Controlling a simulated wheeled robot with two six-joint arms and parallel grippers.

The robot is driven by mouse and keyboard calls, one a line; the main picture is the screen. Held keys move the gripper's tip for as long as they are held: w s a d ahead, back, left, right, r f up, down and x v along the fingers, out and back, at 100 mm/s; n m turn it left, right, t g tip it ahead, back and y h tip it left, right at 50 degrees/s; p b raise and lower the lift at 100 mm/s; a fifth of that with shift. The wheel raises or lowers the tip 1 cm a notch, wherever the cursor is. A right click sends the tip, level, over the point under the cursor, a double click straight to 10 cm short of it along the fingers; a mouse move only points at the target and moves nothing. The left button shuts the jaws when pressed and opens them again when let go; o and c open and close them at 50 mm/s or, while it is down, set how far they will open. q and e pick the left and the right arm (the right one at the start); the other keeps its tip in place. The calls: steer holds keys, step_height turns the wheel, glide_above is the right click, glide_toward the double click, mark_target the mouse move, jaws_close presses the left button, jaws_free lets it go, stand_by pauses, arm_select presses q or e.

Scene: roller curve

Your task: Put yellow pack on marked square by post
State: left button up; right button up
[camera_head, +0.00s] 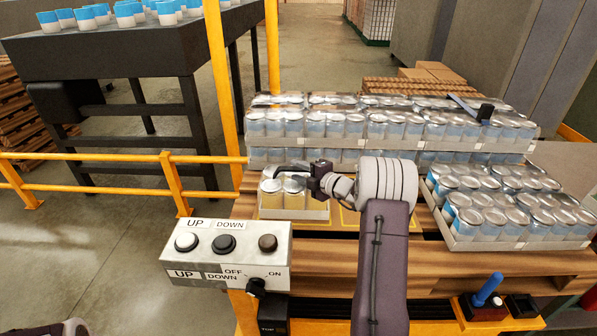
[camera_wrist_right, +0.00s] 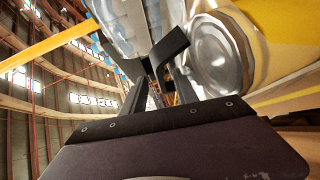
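The yellow pack (camera_head: 294,213) is a low tray of yellow cans with silver lids. It stands on the wooden pallet top, just right of the yellow post (camera_head: 225,75). My right gripper (camera_head: 293,174) is at the back of the pack, its dark fingers over the can tops. In the right wrist view a yellow can (camera_wrist_right: 262,40) is close to the right of the fingers (camera_wrist_right: 162,68); whether they grip is unclear. Yellow marking lines (camera_head: 349,218) show on the wood right of the pack, partly hidden by my arm. My left gripper is out of view.
Blue-white can trays (camera_head: 345,143) are stacked behind the pack, and another tray (camera_head: 505,243) stands to the right. A control box (camera_head: 226,256) is in front. A yellow rail (camera_head: 90,157) runs left. A joystick box (camera_head: 490,306) is at lower right.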

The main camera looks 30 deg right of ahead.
steer(key=shift+r, duration=0.1)
steer(key=shift+s+d, duration=0.15)
steer(key=shift+s, duration=0.1)
steer(key=v, duration=1.1)
steer(key=shift+s+r+p, duration=0.15)
steer(key=shift+s+p, duration=0.05)
steer(key=shift+p, duration=0.25)
